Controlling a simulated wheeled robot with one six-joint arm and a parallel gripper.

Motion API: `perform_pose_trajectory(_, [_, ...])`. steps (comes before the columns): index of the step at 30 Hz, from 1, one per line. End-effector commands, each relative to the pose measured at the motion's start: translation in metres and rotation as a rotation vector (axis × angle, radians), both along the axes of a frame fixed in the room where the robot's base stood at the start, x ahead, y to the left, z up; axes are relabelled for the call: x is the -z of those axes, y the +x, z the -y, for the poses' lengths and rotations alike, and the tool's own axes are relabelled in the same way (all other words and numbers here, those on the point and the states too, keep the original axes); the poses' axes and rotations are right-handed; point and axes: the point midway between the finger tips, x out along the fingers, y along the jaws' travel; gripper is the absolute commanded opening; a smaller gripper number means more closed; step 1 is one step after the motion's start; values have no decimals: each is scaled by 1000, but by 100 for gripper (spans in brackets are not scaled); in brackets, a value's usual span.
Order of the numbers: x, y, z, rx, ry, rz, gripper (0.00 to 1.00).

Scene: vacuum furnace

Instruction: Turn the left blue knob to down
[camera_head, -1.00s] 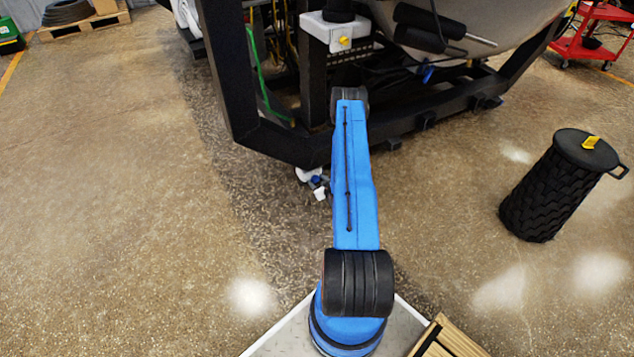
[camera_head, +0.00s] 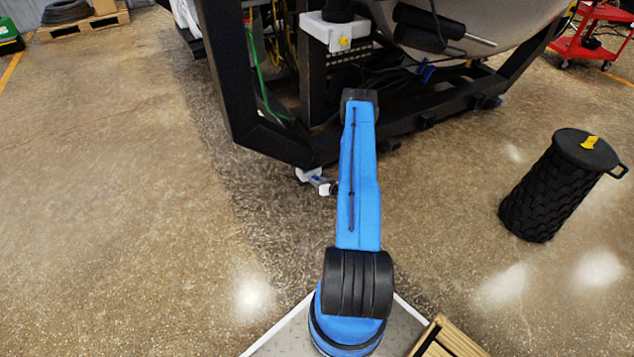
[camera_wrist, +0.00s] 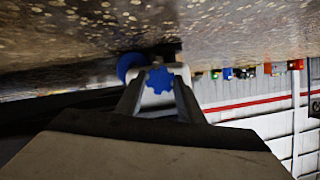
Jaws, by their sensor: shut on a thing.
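The left blue knob shows in the wrist view as a blue, notched knob (camera_wrist: 160,80) on a white fitting. My gripper (camera_wrist: 160,92) is shut on it, with one finger on each side. In the head view the white fitting (camera_head: 306,174) sits low under the left corner of the black frame, and my gripper (camera_head: 324,187) reaches it from the right. The knob is mostly hidden there, so its pointing direction is hard to tell. A second blue round part (camera_wrist: 130,66) shows beside the fingers in the wrist view, partly hidden.
The black furnace frame (camera_head: 236,95) stands close above and behind my gripper. A blue handle (camera_head: 428,74) shows farther right on the frame. A black ribbed bin (camera_head: 556,190) stands at right.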

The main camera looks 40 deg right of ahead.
Motion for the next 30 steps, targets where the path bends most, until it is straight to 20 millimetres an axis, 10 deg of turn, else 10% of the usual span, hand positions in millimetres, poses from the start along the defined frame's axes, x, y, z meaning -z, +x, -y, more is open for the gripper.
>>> perform_pose_trajectory(9, [0,0,0,0,10,2,12])
perform_pose_trajectory(10, [0,0,-1,-1,9,2,37])
perform_pose_trajectory(12, [0,0,0,-1,9,2,53])
perform_pose_trajectory(30, [-12,-31,-3,3,10,1,53])
